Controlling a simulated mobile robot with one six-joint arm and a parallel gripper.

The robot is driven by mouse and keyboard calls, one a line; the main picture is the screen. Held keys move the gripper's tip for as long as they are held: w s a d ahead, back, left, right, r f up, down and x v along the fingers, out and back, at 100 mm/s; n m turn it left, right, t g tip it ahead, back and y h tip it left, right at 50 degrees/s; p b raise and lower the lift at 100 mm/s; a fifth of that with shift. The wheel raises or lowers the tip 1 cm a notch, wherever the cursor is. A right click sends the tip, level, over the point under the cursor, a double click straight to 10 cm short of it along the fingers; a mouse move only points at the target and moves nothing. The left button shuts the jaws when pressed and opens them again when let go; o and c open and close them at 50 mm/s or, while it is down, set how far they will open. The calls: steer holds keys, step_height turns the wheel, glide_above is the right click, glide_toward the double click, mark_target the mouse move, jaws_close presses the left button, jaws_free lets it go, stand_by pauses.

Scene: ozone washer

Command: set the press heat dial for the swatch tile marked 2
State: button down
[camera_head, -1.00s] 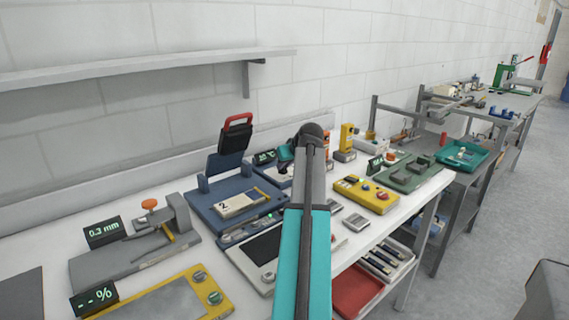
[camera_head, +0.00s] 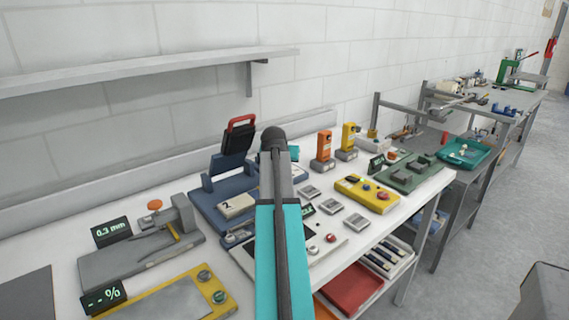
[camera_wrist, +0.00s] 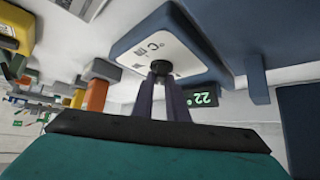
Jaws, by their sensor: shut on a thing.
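The blue press (camera_head: 232,185) stands open on the bench with its red handle (camera_head: 241,121) raised. The pale swatch tile marked 2 (camera_head: 237,206) lies on its bed. In the wrist view, my gripper (camera_wrist: 161,76) is shut on the black heat dial (camera_wrist: 161,67) on a white panel marked °C (camera_wrist: 150,46). A dark display (camera_wrist: 203,99) beside it shows green digits, upside down, apparently 22. In the head view my arm hides my gripper, the dial and that display.
Left of the press is a gauge reading 0.3 mm (camera_head: 110,231) and a yellow-edged plate with a % display (camera_head: 104,295). To the right are orange (camera_head: 324,150) and yellow (camera_head: 348,140) posts and a yellow box (camera_head: 367,194). A shelf (camera_head: 150,72) hangs above.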

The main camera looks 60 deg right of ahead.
steer(key=shift+w+a+m+g, duration=0.1)
steer(key=shift+w+m+g, duration=0.05)
steer(key=shift+m+g, duration=0.55)
steer(key=shift+m, duration=0.4)
steer(key=shift+f, duration=0.1)
steer(key=c, duration=1.7)
jaws_free()
steer(key=shift+c, duration=0.2)
steer(key=shift+a+r, duration=0.1)
steer(key=shift+r, duration=0.1)
steer(key=shift+a+r, duration=0.3)
steer(key=shift+a, duration=0.05)
steer(key=shift+s+a+b, duration=0.3)
steer(key=shift+s+a, duration=0.15)
steer(key=shift+a, duration=1.5)
steer(key=shift+s+a+b, duration=0.25)
steer(key=shift+s+a, duration=0.15)
steer(key=shift+a, duration=1.55)
steer(key=shift+s+a+b, duration=0.3)
steer(key=shift+s+a, duration=0.15)
steer(key=shift+a, duration=1.5)
